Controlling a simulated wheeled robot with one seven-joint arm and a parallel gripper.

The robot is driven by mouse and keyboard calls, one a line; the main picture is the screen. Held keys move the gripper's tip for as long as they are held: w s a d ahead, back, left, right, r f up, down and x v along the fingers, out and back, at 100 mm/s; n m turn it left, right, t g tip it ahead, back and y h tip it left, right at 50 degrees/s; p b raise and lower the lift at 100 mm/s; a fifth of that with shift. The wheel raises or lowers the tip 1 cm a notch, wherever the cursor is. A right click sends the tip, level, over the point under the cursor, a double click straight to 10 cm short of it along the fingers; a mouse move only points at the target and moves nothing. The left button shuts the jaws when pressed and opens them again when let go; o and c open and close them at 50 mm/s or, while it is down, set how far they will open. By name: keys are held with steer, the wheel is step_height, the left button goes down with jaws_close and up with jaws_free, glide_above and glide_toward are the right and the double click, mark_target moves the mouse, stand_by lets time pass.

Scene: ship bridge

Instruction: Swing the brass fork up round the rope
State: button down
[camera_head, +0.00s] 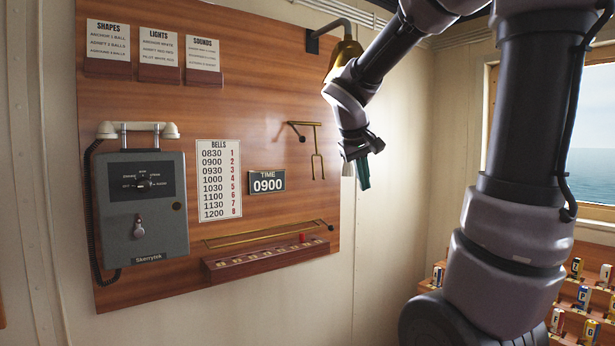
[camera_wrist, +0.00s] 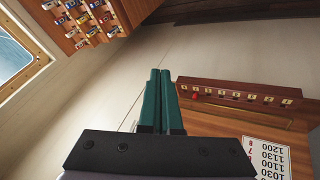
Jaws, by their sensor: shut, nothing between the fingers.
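The brass fork (camera_head: 317,165) hangs from a thin brass bar on the wooden wall board, its two prongs pointing down. A brass bell (camera_head: 343,54) hangs from a dark bracket at the top right of the board, partly behind my arm. A pale piece (camera_head: 347,184) shows beside my fingers below the bell; it may be the rope, but my arm hides what is above it. My gripper (camera_head: 363,173) is to the right of the fork and apart from it. Its green fingers also show in the wrist view (camera_wrist: 159,98), pressed together and empty. The fork is not visible there.
A grey telephone box (camera_head: 140,200), a bells chart (camera_head: 219,180) and a time sign (camera_head: 267,182) are on the board. A wooden ledge with a brass rail (camera_head: 265,257) is below the fork. Racks of small labelled cans (camera_head: 583,295) stand at lower right, under the window.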

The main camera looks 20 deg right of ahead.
steer(key=w+d+n+h, duration=0.2)
steer(key=w+n+h, duration=0.1)
steer(key=w, duration=0.8)
steer(key=w+a+f+n+t+h, duration=0.1)
steer(key=w+a+n+t, duration=0.3)
steer(key=w, duration=0.7)
steer(key=w+a+f+n+t+h, duration=0.1)
steer(key=w+a+n+t+h, duration=0.1)
steer(key=w+a+n+t, duration=0.2)
steer(key=w+a, duration=0.3)
steer(key=w, duration=0.5)
steer(key=shift+a+t, duration=0.3)
steer(key=shift+w+d+f, duration=0.1)
steer(key=shift+w, duration=0.1)
steer(key=x, duration=0.9)
steer(key=shift+w+d, duration=0.25)
steer(key=shift+w, duration=0.05)
steer(key=shift+s+d, duration=0.1)
steer(key=shift+s, duration=0.05)
